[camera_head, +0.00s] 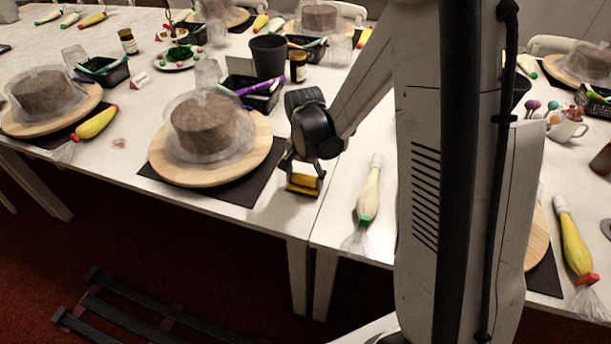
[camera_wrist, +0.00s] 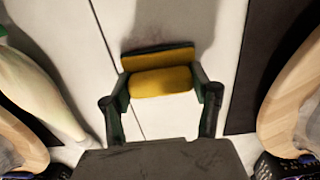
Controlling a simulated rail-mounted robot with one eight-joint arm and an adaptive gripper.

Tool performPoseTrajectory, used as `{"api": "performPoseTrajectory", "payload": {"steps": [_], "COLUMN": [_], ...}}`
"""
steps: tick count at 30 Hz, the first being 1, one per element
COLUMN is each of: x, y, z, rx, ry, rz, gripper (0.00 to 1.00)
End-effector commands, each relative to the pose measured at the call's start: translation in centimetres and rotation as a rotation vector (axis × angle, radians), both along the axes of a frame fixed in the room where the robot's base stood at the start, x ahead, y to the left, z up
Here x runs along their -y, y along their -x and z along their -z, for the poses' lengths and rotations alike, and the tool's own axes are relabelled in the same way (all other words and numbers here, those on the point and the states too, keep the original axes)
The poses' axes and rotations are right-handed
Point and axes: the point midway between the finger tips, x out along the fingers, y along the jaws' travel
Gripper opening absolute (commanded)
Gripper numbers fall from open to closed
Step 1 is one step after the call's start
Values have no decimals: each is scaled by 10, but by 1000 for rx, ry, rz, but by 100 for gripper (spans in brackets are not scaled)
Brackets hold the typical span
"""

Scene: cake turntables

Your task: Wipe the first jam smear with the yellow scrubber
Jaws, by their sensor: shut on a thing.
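My gripper (camera_head: 304,176) is shut on the yellow scrubber (camera_head: 302,183), close to the front edge of the table, right of the middle cake's dark mat. In the wrist view the gripper (camera_wrist: 162,84) has a finger at each end of the scrubber (camera_wrist: 160,82), over the white tabletop near a table seam. I cannot tell whether the scrubber touches the table. A small pinkish smear (camera_head: 119,143) lies on the tabletop left of the middle cake. No clear smear shows under the scrubber; the spot beyond it is in shadow.
A covered brown cake (camera_head: 205,128) stands on a wooden turntable (camera_head: 180,174) left of my gripper. A piping bag (camera_head: 368,194) lies to its right. Behind are a dark cup (camera_head: 269,56), a jar (camera_head: 298,66) and a black basket (camera_head: 262,98). My arm hides part of the right.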

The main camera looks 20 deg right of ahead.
Motion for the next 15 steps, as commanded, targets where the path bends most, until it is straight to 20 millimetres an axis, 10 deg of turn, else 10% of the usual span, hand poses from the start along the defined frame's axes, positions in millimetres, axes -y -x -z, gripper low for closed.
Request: {"api": "performPoseTrajectory", "payload": {"steps": [15], "x": [-25], "y": [36], "z": [1], "rx": [0], "ry": [0], "rz": [12], "gripper": [29]}}
